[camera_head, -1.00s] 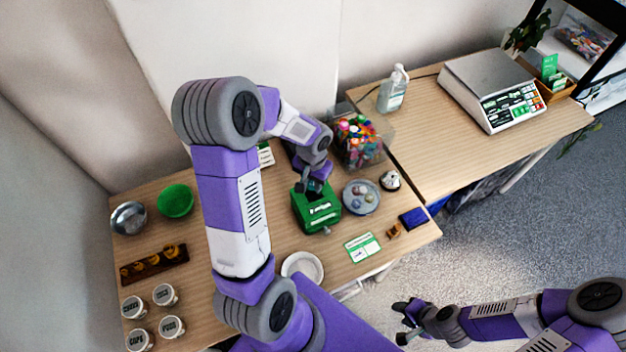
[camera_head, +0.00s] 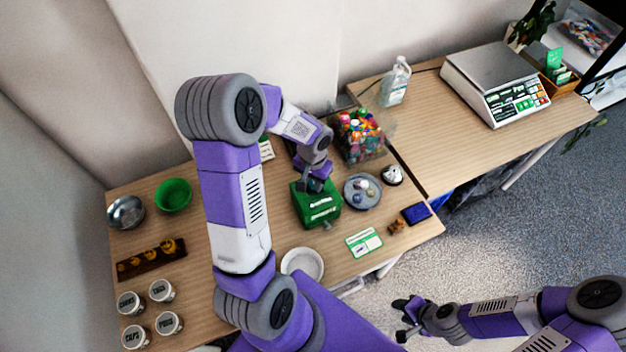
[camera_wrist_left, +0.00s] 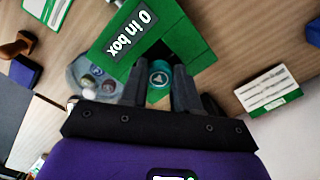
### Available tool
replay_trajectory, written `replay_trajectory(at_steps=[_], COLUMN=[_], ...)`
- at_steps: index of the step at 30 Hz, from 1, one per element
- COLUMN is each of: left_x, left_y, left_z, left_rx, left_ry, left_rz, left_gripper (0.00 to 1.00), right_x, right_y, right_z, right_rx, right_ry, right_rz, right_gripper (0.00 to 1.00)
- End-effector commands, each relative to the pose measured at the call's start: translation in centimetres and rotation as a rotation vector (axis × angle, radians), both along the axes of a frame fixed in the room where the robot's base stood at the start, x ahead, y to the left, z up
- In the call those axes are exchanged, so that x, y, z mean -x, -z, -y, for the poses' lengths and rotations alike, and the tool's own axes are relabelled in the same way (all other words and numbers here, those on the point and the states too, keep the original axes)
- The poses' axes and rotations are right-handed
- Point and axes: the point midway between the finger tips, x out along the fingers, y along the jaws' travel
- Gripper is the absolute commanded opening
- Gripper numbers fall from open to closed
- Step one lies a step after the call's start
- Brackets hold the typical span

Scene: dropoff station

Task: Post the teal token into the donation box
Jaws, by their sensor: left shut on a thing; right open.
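The green donation box (camera_head: 322,212) stands on the wooden table, and its "0 in box" label shows in the left wrist view (camera_wrist_left: 185,28). My left gripper (camera_head: 315,185) is over the box's top, close to it. In the left wrist view its fingers (camera_wrist_left: 160,88) are shut on the round teal token (camera_wrist_left: 160,76), which has a pale mark on its face. The box's slot is not clearly visible, and I cannot tell whether the token touches the box. My right gripper (camera_head: 404,318) is open and empty, off the table at lower right.
A grey plate with several tokens (camera_head: 349,201) is right of the box. A clear tub of colourful caps (camera_head: 359,136) stands behind. A blue pad (camera_head: 415,214), a wooden stamp (camera_head: 396,227) and a green-white card (camera_head: 364,242) lie in front. A white plate (camera_head: 303,263) is nearer.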

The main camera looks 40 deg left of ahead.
Motion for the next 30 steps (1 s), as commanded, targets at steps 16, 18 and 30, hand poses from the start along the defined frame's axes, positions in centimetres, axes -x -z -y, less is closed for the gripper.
replay_trajectory(at_steps=[16,18,30], left_x=[0.15,0.15,0.15], left_y=[0.35,0.35,0.36], left_z=[0.02,0.02,0.02], left_rx=[0.000,0.000,0.000], left_ry=[0.000,0.000,0.000], left_rz=[0.000,0.000,0.000], left_gripper=[0.49,0.60,0.60], right_x=[0.00,0.00,0.00], right_y=[0.46,0.46,0.46], right_z=[0.00,0.00,0.01], right_rx=[0.000,0.000,0.000], right_ry=[0.000,0.000,0.000], right_rz=[0.000,0.000,0.000], right_gripper=[0.43,0.43,0.43])
